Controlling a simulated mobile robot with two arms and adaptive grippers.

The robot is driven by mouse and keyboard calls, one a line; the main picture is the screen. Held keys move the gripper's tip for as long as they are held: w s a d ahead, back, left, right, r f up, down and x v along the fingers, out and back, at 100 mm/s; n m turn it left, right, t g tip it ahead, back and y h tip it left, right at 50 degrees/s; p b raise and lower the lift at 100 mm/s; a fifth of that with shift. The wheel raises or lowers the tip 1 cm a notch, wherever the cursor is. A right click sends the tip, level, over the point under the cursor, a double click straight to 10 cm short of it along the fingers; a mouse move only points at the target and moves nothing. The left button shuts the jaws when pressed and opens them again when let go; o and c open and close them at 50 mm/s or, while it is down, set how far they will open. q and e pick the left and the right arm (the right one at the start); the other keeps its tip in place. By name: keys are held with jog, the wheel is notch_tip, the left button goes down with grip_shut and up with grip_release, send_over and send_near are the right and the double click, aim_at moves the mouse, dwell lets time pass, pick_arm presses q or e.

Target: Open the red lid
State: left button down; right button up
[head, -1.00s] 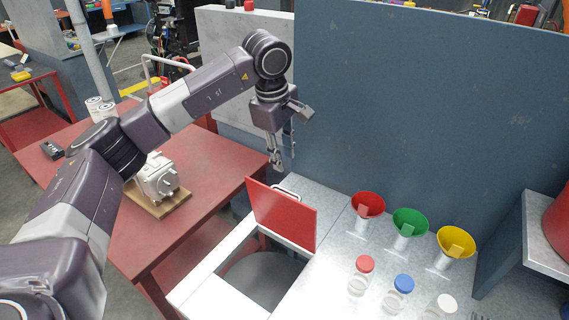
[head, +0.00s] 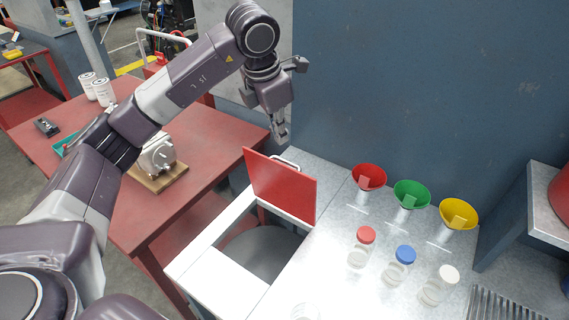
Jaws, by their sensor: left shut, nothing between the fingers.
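The red lid (head: 281,187) stands raised, nearly upright, at the back of a square opening in the grey-white worktop (head: 228,270). Its pale handle (head: 285,162) shows at the top edge on the far side. Inside the opening is a grey round container (head: 262,250). My left gripper (head: 281,136) is shut and empty, pointing down just above and behind the lid's top edge, apart from it. My right gripper is not in view.
Red (head: 368,177), green (head: 410,195) and yellow (head: 458,214) funnels stand right of the lid, with jars capped red (head: 366,235), blue (head: 405,254) and white (head: 448,274) before them. A blue-grey wall (head: 430,90) rises behind. A red table (head: 205,150) stands left.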

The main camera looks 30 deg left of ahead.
aim_at(284, 160)
pick_arm(q)
jog(key=f+n+p, duration=0.1)
jog(key=f, duration=0.2)
jog(key=w+f+n+p, duration=0.1)
jog(key=f+n, duration=0.1)
jog(key=f, duration=0.1)
jog(key=w+f+n, duration=0.1)
jog(key=f+n, duration=0.1)
jog(key=f, duration=0.2)
jog(key=shift+w+p, duration=0.1)
jog(key=shift+p, duration=0.3)
jog(key=w+b, duration=0.3)
jog(key=shift+d+f, duration=0.15)
jog(key=shift+d, duration=0.1)
jog(key=shift+w+d, duration=0.1)
jog(key=shift+w, duration=0.3)
